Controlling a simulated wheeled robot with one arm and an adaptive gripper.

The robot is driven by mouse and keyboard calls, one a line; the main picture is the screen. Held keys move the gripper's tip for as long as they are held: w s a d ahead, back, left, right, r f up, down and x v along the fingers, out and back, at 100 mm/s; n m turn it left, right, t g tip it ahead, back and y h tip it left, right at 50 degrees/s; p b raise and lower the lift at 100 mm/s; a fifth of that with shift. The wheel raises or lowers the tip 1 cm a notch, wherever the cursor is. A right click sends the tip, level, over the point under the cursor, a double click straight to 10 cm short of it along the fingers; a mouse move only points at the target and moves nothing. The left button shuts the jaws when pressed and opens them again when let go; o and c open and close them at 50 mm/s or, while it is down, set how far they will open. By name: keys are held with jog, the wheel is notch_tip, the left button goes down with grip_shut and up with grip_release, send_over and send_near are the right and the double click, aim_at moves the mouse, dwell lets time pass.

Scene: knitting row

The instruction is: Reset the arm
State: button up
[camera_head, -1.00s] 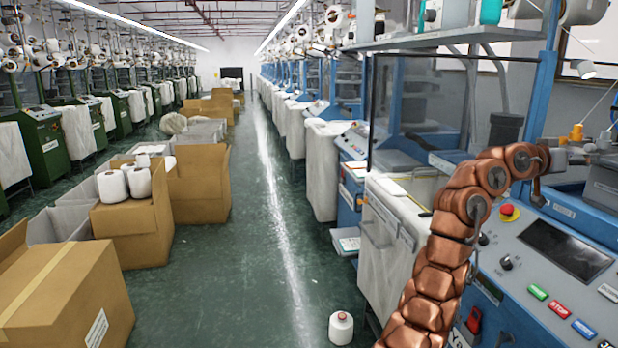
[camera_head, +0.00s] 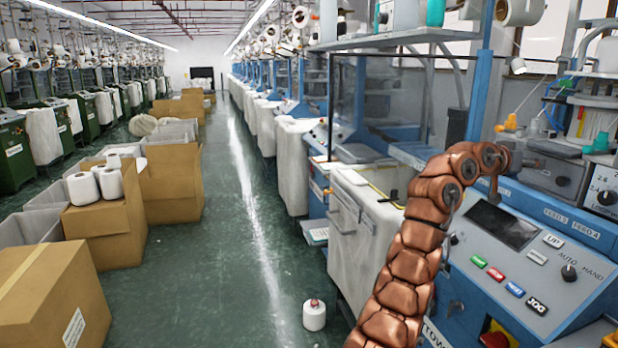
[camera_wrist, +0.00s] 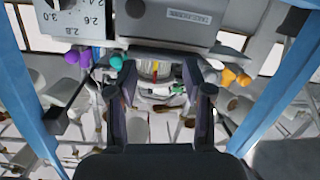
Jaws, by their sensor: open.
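My arm rises at the right in the head view, bent over the blue control panel (camera_head: 520,255) of the nearest knitting machine. Its far end is beside the machine's upper edge, and the fingers are hard to make out there. In the wrist view my gripper (camera_wrist: 160,78) is open, with its two dark fingers apart and nothing held between them. Beyond the fingers are machine parts, with a grey dial box (camera_wrist: 75,20) at the upper left and orange fittings (camera_wrist: 236,77) at the right.
Close to my arm are a clear guard panel (camera_head: 385,110), a blue post and a shelf. A white bottle-like cone (camera_head: 314,315) stands on the floor. Cardboard boxes (camera_head: 50,300) line the left. The green aisle floor (camera_head: 215,270) between is mostly clear.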

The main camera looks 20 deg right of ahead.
jog(key=w+a+f+n+t+y+p, duration=0.1)
jog(key=w+a+f+n+t+y, duration=0.25)
jog(key=w+a+f, duration=0.4)
jog(key=w+a+f+n+t+y, duration=0.2)
jog(key=w+a+f+y, duration=0.25)
jog(key=w, duration=0.55)
jog(key=a+r+n+y+p, duration=0.2)
jog(key=a+n+y, duration=0.45)
jog(key=a, duration=2.05)
jog(key=s+a+f+n+g+y, duration=0.2)
jog(key=s+a+n+g+y, duration=0.1)
jog(key=s+a, duration=1.5)
jog(key=s+a+f+g+p, duration=0.1)
jog(key=s+f, duration=0.4)
jog(key=s, duration=1.1)
jog(key=s+f+g+h+p, duration=0.1)
jog(key=s+f+g, duration=0.3)
jog(key=s, duration=1.2)
jog(key=shift+a+f, duration=0.4)
jog(key=shift+f, duration=0.4)
